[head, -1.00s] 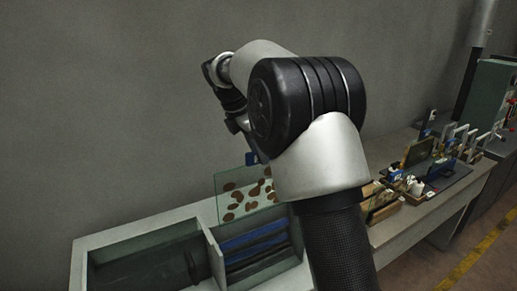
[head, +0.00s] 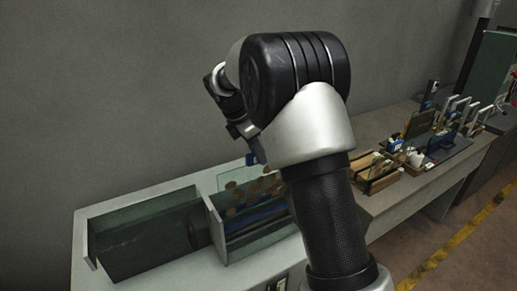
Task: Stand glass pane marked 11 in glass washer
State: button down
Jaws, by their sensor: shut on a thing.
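The glass pane (head: 238,192) is clear with several brown spots. It stands roughly upright at the right compartment of the glass washer (head: 212,232), its lower part overlapping the blue strips (head: 262,214) inside. I cannot tell whether it touches the bottom. No marking can be read on it. My gripper (head: 256,157) is at the pane's top edge, shut on it; the fingers are small and partly hidden. My arm hides the right end of the washer and part of the pane.
A wide dark open tank (head: 150,240) lies left of the washer compartment, on the same bench. To the right stand wooden racks (head: 376,172), upright panes and small bottles. A grey wall rises behind the bench.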

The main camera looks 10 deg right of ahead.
aim_at(258, 191)
notch_tip(258, 191, down, 14)
jog(key=b, duration=0.5)
jog(key=shift+b, duration=0.4)
jog(key=shift+f, duration=0.35)
dwell(0.5)
jog(key=c, duration=1.6)
grip_release()
jog(key=shift+f, duration=0.1)
jog(key=shift+c, duration=0.2)
jog(key=p+v, duration=0.1)
jog(key=v, duration=1.6)
jog(key=shift+s+d+r, duration=0.1)
jog(key=shift+r, duration=0.2)
jog(key=s+d+r+m+t+y+p, duration=0.1)
jog(key=s+d+r+m, duration=0.1)
jog(key=s+r+m, duration=0.45)
jog(key=s+d+r+m+t+y+p, duration=0.1)
jog(key=s+d+r+m, duration=0.25)
jog(key=s, duration=0.55)
jog(key=s+f+m+t+y+p, duration=0.1)
jog(key=s+f+m+t+y, duration=0.1)
jog(key=s+m, duration=0.9)
jog(key=s+f, duration=0.1)
jog(key=s, duration=0.4)
jog(key=shift+d+f+m, duration=0.2)
jog(key=shift+d+m, duration=0.1)
jog(key=shift+d, duration=0.05)
